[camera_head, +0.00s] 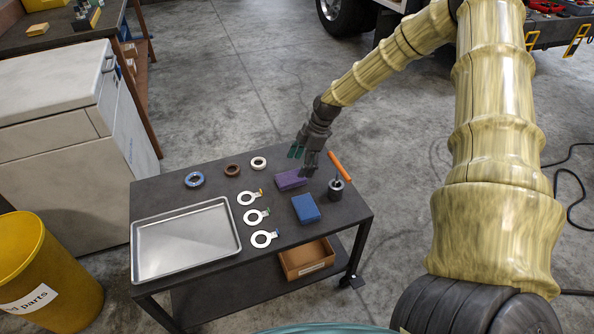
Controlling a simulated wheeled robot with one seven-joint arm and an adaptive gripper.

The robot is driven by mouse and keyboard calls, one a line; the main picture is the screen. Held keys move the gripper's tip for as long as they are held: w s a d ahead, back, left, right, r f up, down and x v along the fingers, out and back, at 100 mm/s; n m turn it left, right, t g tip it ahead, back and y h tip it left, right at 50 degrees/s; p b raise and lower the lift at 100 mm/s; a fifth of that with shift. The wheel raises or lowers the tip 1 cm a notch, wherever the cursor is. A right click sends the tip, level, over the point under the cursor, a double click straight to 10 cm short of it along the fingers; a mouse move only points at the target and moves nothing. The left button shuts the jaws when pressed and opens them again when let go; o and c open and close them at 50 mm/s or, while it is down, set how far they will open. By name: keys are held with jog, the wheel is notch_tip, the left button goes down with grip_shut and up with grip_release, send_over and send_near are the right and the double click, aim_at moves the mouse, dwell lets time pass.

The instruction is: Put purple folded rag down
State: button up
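The purple folded rag (291,179) lies on the dark top of the cart (335,222), near its far edge. My gripper (303,161) is just beyond and above the rag, pointing down, with its two fingers spread apart. Nothing shows between the fingers. The near finger overlaps the right end of the rag in the picture; I cannot tell whether it touches.
Several rings and metal tabbed washers (256,216) lie left of the rags. An empty metal tray (187,243) fills the cart's left side.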

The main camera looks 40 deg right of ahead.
jog(key=v, duration=0.6)
jog(key=shift+d+r, duration=0.2)
jog(key=shift+r, duration=0.2)
jog(key=shift+s, duration=0.1)
